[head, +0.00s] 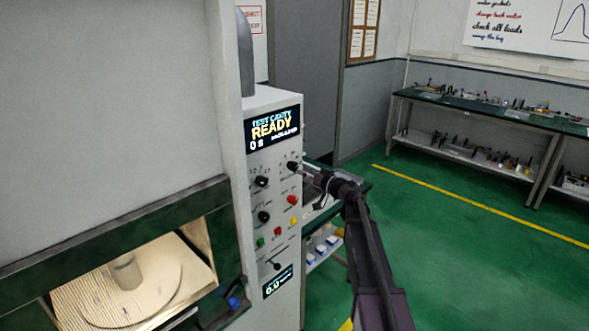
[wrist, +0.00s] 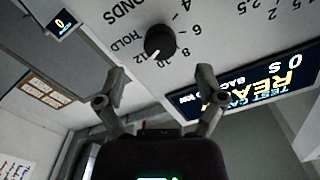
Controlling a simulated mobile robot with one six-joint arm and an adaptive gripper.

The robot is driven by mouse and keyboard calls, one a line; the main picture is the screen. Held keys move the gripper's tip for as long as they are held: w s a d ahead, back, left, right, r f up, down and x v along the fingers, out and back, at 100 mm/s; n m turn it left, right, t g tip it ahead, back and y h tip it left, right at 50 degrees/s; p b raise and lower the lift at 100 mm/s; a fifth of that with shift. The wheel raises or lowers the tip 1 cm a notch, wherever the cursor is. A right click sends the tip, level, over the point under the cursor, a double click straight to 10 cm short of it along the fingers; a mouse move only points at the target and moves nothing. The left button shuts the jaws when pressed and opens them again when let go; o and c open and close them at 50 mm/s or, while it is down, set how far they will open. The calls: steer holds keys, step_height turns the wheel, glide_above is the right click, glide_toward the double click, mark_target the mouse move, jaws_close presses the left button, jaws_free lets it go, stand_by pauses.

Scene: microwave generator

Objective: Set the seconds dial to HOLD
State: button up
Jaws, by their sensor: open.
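The seconds dial (wrist: 160,40) is a round black knob on the pale panel, with the word HOLD and several numbers around it. In the wrist view a white mark shows at the knob's lower edge, between HOLD and the 10; I cannot tell its exact setting. My gripper (wrist: 161,82) is open, its two fingers apart below the knob in the picture and not closed on it. In the head view my gripper (head: 308,171) is at the dial (head: 292,166) on the panel's upper right. The small gap between them is hard to judge there.
The display (head: 272,127) reads READY and 0 S. Two other black knobs (head: 261,182) (head: 264,217) and several coloured buttons (head: 277,231) are close by. A lit cavity (head: 190,255) opens at the left. A bench (head: 480,108) stands far right; the green floor between is clear.

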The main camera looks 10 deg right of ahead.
mark_target(295, 168)
steer(key=shift+x, duration=2.95)
steer(key=c, duration=1.2)
